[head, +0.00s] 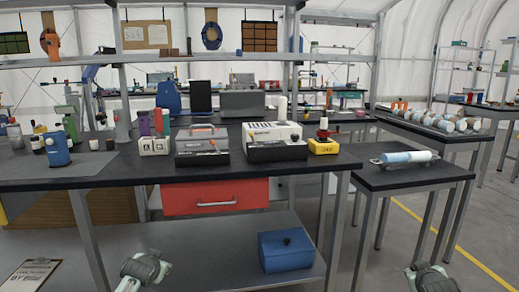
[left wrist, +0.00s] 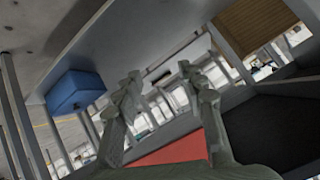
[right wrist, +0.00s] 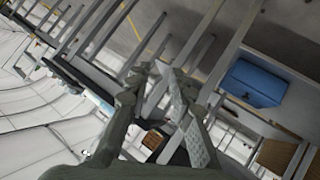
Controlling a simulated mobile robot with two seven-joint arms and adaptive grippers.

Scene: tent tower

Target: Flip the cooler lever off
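No part is clearly recognisable as the cooler lever. On the table (head: 110,180) stand a grey machine with an orange handle (head: 203,130) and, to its right, a white and dark machine (head: 274,138).
A blue box with a black knob (head: 288,252) sits on the lower shelf. A red drawer (head: 215,197) hangs under the tabletop. A yellow block with a red-topped part (head: 324,146) stands near the table's right end. A side table (head: 390,178) holds a light-blue cylinder (head: 405,157).

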